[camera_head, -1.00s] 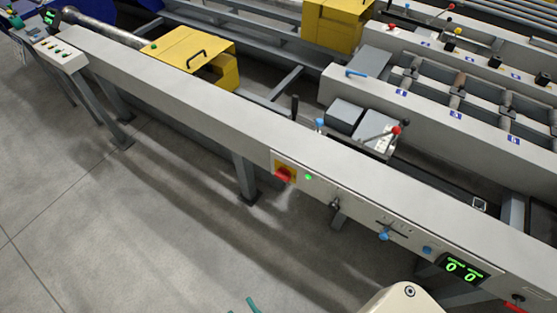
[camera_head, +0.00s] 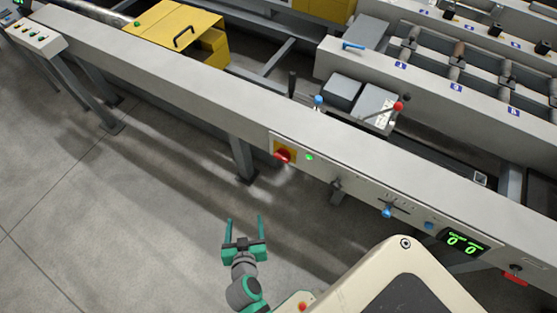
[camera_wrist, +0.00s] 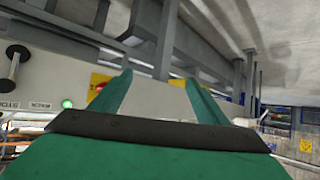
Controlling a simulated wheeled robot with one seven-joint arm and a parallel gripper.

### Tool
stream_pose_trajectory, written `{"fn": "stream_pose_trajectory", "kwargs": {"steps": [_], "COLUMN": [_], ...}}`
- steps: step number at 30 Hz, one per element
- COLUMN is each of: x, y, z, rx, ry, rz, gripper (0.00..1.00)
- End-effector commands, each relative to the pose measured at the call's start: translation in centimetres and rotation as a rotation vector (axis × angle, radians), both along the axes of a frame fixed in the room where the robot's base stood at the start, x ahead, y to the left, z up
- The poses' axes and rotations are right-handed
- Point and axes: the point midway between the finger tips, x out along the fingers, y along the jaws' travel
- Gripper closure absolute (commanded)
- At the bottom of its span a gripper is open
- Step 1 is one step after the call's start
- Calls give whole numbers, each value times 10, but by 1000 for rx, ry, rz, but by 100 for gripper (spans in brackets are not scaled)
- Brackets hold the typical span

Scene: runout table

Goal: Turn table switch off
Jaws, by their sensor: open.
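The red rotary switch (camera_head: 283,155) sits on a yellow plate on the front face of the long grey table beam (camera_head: 180,95). A lit green lamp (camera_head: 309,157) is just right of it. My gripper (camera_head: 245,219) is open and empty, in front of the beam and apart from the switch, with its fingers pointing towards the beam. In the wrist view, the lit green lamp (camera_wrist: 67,104) is left of the fingers. The yellow plate (camera_wrist: 97,84) is partly covered by the left finger, and the switch on it is mostly hidden.
Right of the switch, the panel has a dark knob (camera_head: 336,184), a blue-knobbed lever (camera_head: 387,211), a green digital display (camera_head: 464,242) and a red handle (camera_head: 515,276). A table leg (camera_head: 242,158) stands below left. The floor (camera_head: 130,220) left of my gripper is clear.

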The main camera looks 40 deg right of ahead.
Motion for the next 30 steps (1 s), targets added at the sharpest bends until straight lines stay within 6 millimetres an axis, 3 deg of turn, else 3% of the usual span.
{"fn": "stream_pose_trajectory", "kwargs": {"steps": [1, 6, 12, 20, 30], "x": [17, 51, 71, 77, 94], "y": [-16, -68, -116, -140, -183], "z": [3, 18, 47, 64, 45], "rx": [-12, -52, -97, -120, -119], "ry": [-5, -27, -88, -129, -128], "rz": [-65, -306, -540, -654, -656], "gripper": [31, 31, 31, 31, 31]}}
